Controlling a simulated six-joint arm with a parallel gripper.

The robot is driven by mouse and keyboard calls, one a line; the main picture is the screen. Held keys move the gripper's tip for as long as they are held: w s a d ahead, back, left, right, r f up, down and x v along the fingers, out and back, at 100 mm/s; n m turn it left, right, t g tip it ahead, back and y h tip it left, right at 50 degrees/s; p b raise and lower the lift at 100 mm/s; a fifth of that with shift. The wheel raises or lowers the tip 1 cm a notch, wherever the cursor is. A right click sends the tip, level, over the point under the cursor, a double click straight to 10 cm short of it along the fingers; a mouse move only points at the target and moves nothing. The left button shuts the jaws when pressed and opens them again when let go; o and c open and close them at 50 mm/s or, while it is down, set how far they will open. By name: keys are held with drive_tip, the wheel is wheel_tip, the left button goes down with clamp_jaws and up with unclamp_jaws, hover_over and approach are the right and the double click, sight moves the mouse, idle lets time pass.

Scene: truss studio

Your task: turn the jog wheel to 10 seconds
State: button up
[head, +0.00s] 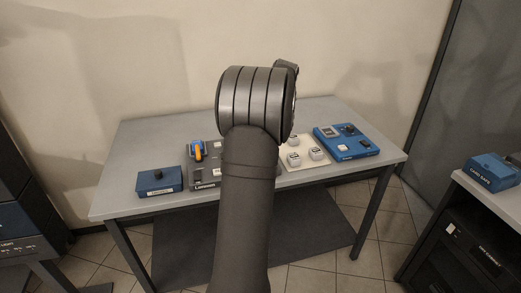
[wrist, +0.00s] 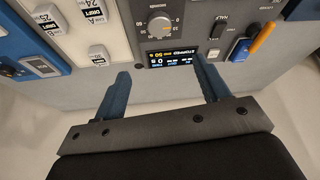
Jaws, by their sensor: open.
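In the wrist view, a silver-grey round knob (wrist: 160,23), which looks like the jog wheel, sits on a dark panel (wrist: 200,12) with a printed scale around it. The scale is seen upside down, with a 0 at its right. A small lit display (wrist: 170,58) beside the knob shows tiny text that seems to read STOPPED. My gripper (wrist: 162,78) is open and empty. Its two blue fingers straddle the display's sides, short of the knob and apart from it. In the head view my arm hides the gripper and the knob; part of the panel (head: 204,172) shows.
An orange lever (wrist: 263,38) and dark switches (wrist: 220,27) stand on the panel's right in the wrist view. A pale board with white blocks (head: 293,160) and a blue box (head: 347,142) lie right in the head view. Another blue box (head: 159,181) stands left on the grey table (head: 140,135).

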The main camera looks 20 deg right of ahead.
drive_tip(key=x, duration=1.7)
drive_tip(key=shift+a+f, duration=0.1)
drive_tip(key=shift+f, duration=0.1)
drive_tip(key=c, duration=1)
